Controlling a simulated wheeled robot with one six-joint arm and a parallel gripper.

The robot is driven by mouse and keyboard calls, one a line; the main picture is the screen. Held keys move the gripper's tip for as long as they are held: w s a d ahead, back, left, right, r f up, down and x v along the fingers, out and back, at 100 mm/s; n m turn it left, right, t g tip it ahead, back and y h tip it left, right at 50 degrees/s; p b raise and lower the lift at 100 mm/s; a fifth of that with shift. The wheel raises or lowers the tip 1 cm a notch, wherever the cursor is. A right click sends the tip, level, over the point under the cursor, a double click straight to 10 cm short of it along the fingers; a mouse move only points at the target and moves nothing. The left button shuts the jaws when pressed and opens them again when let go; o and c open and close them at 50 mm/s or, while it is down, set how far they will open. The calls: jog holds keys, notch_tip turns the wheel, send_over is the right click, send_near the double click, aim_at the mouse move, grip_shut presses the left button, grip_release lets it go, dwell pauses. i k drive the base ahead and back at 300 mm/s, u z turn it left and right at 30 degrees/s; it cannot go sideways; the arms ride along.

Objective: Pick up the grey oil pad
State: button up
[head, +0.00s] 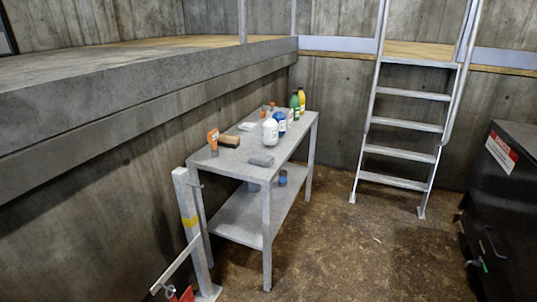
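A flat grey pad (261,160), which looks like the grey oil pad, lies on top of the grey metal table (219,163), near its right edge. A paler flat piece (247,126) lies farther back on the same tabletop; I cannot tell what it is. My gripper is not in view.
The tabletop also holds an orange-labelled item (213,140), a brown brush-like block (229,141), a white jug (270,133) and several bottles behind. A post (190,225) stands at the near left. Floor right of the table is clear.

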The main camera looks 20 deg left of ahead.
aim_at(260, 159)
jog(key=i, duration=3.7)
jog(key=u, duration=3.6)
